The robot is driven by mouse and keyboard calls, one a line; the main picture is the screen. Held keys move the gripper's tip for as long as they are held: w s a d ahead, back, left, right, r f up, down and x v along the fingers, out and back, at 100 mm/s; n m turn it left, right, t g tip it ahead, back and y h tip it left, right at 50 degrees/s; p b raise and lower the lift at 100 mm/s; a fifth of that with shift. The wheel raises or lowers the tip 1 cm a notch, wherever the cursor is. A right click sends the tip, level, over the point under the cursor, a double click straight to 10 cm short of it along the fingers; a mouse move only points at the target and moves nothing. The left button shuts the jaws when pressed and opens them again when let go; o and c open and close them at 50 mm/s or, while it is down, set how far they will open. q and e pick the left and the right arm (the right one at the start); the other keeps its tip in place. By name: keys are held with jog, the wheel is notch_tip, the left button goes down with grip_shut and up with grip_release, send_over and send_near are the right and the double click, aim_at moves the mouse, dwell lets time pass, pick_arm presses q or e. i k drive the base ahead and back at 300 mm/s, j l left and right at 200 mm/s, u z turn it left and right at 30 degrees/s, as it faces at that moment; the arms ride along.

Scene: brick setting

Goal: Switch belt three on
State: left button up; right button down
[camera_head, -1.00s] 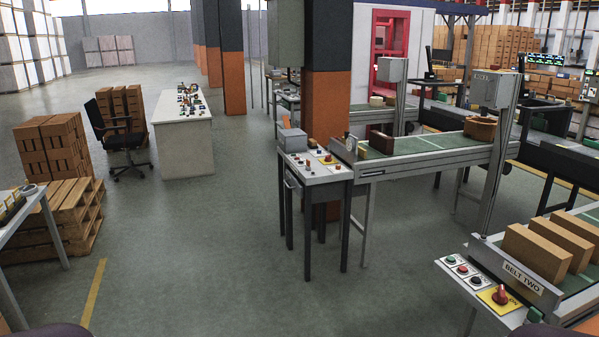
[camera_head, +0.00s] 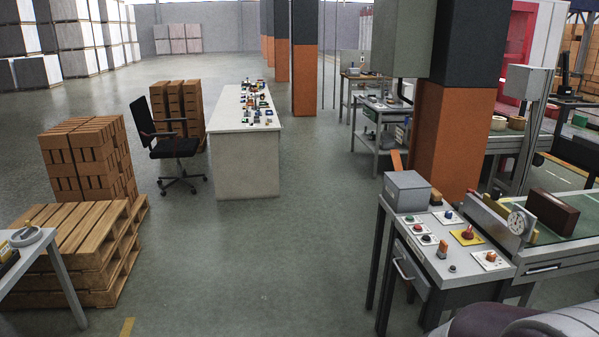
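No label reading belt three can be made out. A grey control table (camera_head: 450,272) stands at the right, carrying small plates with coloured buttons and a red knob (camera_head: 467,233) on a yellow plate. Another plate with an orange-red knob (camera_head: 490,257) is near its front right corner. A green conveyor belt (camera_head: 585,236) begins just right of the table, with a dark brown block (camera_head: 552,211) on it. Which belt these controls serve cannot be told. Neither gripper is in view; part of my arm shows at the bottom right.
An orange and black pillar (camera_head: 456,135) stands behind the control table. A white workbench (camera_head: 247,165), an office chair (camera_head: 173,147) and brick stacks on wooden pallets (camera_head: 80,255) are at the left. The floor between them and the control table is clear.

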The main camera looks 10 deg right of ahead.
aim_at(467, 235)
jog(key=i+z, duration=0.1)
jog(key=i, duration=0.5)
jog(key=i+z, duration=0.15)
jog(key=i, duration=0.4)
jog(key=i+j+z, duration=0.1)
jog(key=i, duration=0.5)
jog(key=i+j+z, duration=0.15)
jog(key=i, duration=0.45)
jog(key=i+l+z, duration=0.2)
jog(key=i+z, duration=0.55)
jog(key=i, duration=0.3)
jog(key=i+j+z, duration=0.15)
jog(key=i+z, duration=0.25)
jog(key=i, duration=0.1)
